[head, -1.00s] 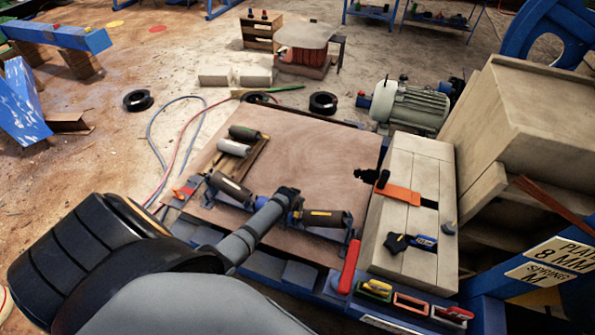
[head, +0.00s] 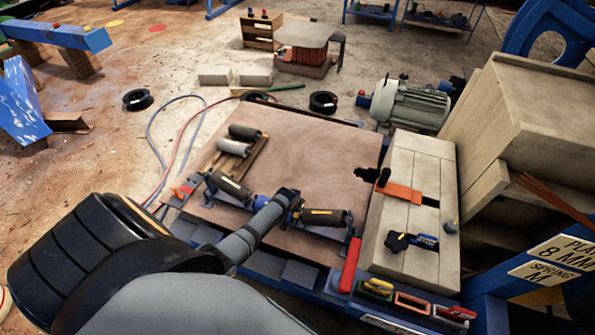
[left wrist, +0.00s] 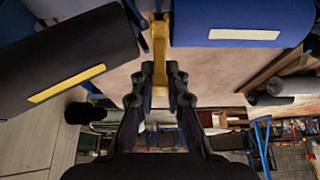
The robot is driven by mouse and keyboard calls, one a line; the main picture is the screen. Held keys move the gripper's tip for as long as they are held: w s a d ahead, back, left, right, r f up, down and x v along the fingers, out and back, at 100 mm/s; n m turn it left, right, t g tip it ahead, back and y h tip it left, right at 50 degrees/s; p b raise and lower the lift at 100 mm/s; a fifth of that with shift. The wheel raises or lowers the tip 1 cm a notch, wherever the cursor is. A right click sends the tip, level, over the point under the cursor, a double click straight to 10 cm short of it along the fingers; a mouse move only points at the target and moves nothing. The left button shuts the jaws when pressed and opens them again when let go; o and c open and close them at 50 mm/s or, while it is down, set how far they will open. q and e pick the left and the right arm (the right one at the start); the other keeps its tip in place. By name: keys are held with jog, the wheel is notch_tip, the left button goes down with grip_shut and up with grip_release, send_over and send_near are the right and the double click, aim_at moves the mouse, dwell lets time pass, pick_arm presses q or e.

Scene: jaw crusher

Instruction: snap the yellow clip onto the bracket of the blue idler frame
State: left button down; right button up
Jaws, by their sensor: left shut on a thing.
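The yellow clip (left wrist: 159,32) is between the fingers of my left gripper (left wrist: 161,76) in the left wrist view, and they are shut on it. Its far end reaches up between a black roller (left wrist: 65,62) on the left and a blue roller (left wrist: 240,18) on the right. In the head view, my left gripper (head: 291,204) is over the middle of the blue idler frame (head: 233,201), between its left roller (head: 231,185) and right roller (head: 324,217). My arm and gripper hide the clip and bracket there. I cannot tell whether the clip touches the bracket. My right gripper is not in view.
A brown board (head: 310,150) lies under the frame. Spare rollers (head: 244,132) lie on it at the back left. A wooden block (head: 410,165) with an orange-handled tool (head: 398,193) stands at the right. A red bar (head: 350,266) and small trays (head: 411,303) are in front.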

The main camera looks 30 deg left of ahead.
pick_arm(q)
jog(key=shift+f, duration=0.4)
jog(key=c, duration=1.3)
grip_release()
jog(key=shift+r, duration=0.1)
jog(key=v, duration=1.2)
jog(key=shift+c, duration=0.4)
